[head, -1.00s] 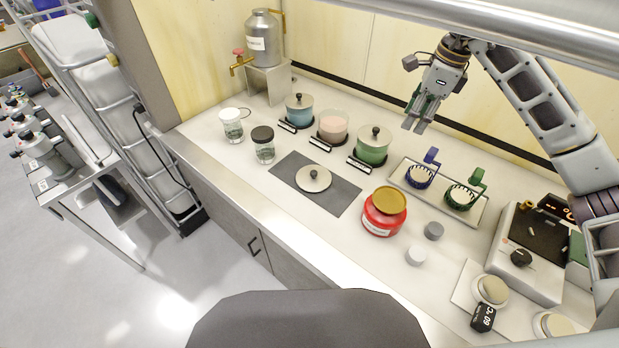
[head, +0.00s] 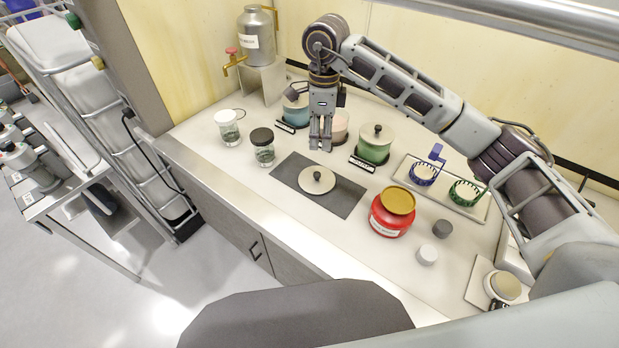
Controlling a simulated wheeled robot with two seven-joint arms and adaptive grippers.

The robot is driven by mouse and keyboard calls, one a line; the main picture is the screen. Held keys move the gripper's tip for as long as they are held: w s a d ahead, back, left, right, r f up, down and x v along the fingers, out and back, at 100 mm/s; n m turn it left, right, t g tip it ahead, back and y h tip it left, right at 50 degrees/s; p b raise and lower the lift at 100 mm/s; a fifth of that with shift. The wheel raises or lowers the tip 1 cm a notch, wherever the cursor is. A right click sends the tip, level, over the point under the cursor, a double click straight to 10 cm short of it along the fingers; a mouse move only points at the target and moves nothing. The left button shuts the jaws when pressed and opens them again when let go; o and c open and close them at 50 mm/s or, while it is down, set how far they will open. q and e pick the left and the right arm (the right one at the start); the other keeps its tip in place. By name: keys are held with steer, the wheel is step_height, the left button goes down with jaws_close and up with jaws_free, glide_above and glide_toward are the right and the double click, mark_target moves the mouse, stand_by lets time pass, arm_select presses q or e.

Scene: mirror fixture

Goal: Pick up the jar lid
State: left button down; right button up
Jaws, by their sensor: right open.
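A round cream lid (head: 317,181) with a dark knob lies on a dark grey mat (head: 345,201) on the counter. My right gripper (head: 320,147) is open and empty, fingers pointing down. In the picture it is just above and behind the lid, apart from it. A pink jar (head: 341,128) without a lid stands behind the mat, partly hidden by my right gripper. A blue jar (head: 295,108) and a green jar (head: 374,146) stand on either side of it with similar cream lids on. My left gripper is not in view.
Glass jars with a white lid (head: 228,127) and a black lid (head: 262,147) stand left of the mat. A red jar with a gold lid (head: 392,213) stands right of it. A metal dispenser (head: 257,40) is at the back left. The counter in front of the mat is clear.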

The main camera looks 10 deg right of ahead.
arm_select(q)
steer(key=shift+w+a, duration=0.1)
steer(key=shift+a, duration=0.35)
arm_select(e)
steer(key=shift+w+a+f+m, duration=0.15)
steer(key=shift+w+m, duration=0.15)
steer(key=shift+m, duration=0.15)
steer(key=shift+w+a+f+m, duration=0.15)
steer(key=shift+w+m, duration=0.15)
steer(key=shift+m, duration=0.15)
steer(key=shift+f, duration=0.15)
glide_above(316, 172)
step_height(316, 172, down, 7)
steer(key=shift+w+r+p, duration=0.1)
steer(key=shift+r+p, duration=0.1)
steer(key=shift+p, duration=0.15)
steer(key=shift+f, duration=0.7)
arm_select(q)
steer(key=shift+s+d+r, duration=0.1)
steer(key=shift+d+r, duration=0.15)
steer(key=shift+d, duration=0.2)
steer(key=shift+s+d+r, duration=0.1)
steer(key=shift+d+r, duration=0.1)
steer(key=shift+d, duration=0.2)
arm_select(e)
steer(key=shift+f, duration=0.15)
